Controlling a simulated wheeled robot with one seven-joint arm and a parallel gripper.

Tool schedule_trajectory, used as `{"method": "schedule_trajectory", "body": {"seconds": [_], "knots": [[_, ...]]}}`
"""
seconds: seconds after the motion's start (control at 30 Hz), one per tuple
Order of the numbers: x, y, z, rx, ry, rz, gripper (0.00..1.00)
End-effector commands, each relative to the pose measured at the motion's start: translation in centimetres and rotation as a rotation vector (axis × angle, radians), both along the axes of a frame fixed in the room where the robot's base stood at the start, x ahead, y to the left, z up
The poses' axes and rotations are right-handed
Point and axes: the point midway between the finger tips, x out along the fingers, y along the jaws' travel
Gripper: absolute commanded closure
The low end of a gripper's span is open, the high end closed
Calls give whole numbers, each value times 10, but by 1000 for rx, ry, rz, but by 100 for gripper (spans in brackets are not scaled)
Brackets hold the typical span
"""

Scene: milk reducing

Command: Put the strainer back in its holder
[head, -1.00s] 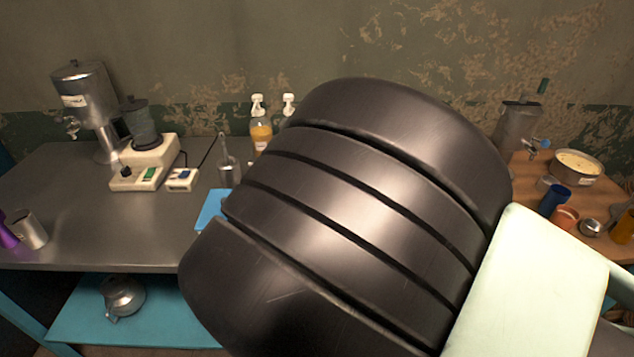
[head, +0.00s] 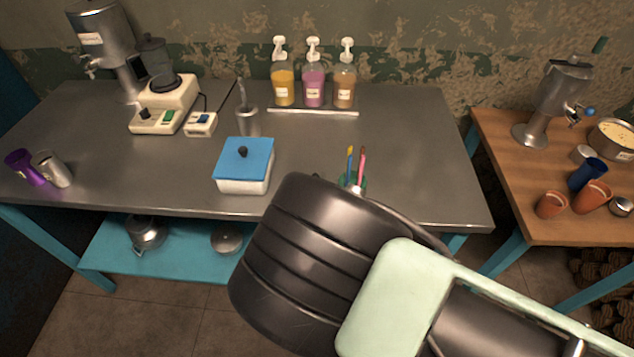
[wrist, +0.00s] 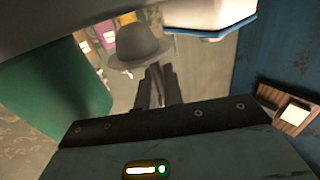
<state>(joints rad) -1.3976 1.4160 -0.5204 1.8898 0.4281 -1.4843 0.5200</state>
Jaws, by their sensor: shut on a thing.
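In the wrist view the fingers of my gripper (wrist: 158,88) are close together. A grey, domed, brimmed piece (wrist: 140,45) sits just past the fingertips; it looks like the strainer, though its handle is not clear. In the head view my arm hides the gripper and the strainer. A metal cup (head: 247,122) with a thin utensil upright in it stands on the grey table, behind the blue-lidded box. I cannot tell whether it is the strainer's holder.
The grey table (head: 140,160) carries a white box with a blue lid (head: 245,158), pump bottles (head: 313,85), a white-based blender (head: 160,105) and tumblers (head: 52,168). Coloured sticks (head: 355,162) stand near the front edge. A wooden table (head: 505,150) with pots is at right.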

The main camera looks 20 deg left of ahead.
Motion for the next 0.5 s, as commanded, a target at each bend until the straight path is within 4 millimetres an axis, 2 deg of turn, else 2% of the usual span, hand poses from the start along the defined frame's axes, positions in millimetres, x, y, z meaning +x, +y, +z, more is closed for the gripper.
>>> {"method": "schedule_trajectory", "body": {"seconds": [0.1, 0.47, 0.5], "knots": [[0, 0, -9, -1, -1, 1, 100], [0, 0, -14, 1, 1, 0, 100], [0, 0, -14, 1, 1, 0, 88]]}}
